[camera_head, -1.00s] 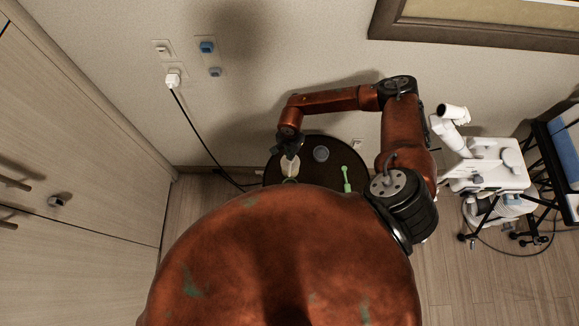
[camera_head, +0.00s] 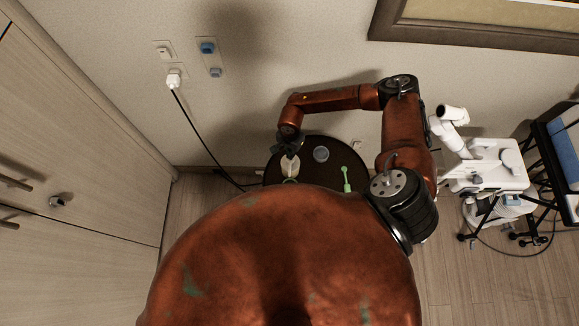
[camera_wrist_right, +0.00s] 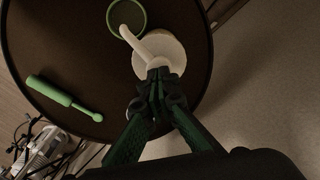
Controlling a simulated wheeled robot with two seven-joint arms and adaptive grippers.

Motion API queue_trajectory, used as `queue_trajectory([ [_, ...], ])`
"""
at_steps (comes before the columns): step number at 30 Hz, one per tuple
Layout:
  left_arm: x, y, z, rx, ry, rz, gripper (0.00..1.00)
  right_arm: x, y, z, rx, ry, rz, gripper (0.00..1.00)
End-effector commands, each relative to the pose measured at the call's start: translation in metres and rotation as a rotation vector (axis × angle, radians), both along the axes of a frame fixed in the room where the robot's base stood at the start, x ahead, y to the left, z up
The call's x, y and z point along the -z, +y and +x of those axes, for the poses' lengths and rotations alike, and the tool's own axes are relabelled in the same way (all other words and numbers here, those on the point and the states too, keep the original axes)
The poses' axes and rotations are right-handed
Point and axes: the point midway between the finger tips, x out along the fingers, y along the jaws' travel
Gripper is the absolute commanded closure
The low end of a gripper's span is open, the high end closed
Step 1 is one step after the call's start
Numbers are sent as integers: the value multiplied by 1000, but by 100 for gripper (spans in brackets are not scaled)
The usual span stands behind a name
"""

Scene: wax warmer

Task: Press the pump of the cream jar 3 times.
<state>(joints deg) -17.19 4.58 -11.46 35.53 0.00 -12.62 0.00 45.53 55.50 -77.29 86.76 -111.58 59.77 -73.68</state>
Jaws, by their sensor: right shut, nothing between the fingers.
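The cream jar (camera_head: 290,165) is pale and stands on a round dark table (camera_head: 322,187). In the right wrist view the jar (camera_wrist_right: 172,50) shows a white round top, with its pump spout (camera_wrist_right: 129,36) pointing to the upper left. My right gripper (camera_head: 289,149) is over the jar. In the right wrist view my right gripper (camera_wrist_right: 158,76) is shut and empty, its fingertips at the pump head. The fingers hide part of the pump, so I cannot tell whether they touch it or how far it is pressed. My left gripper is not in view.
A green stick-like tool (camera_head: 346,180) lies on the table right of the jar. A grey round container (camera_head: 321,154) stands at the table's back. A white machine (camera_head: 487,170) stands at right.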

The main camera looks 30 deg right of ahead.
Motion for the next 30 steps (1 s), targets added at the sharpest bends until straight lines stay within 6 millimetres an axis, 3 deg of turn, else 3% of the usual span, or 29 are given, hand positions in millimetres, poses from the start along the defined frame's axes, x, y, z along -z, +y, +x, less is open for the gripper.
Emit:
queue_trajectory([
  [30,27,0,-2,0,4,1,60,32,0,0,0,0,0,100],
])
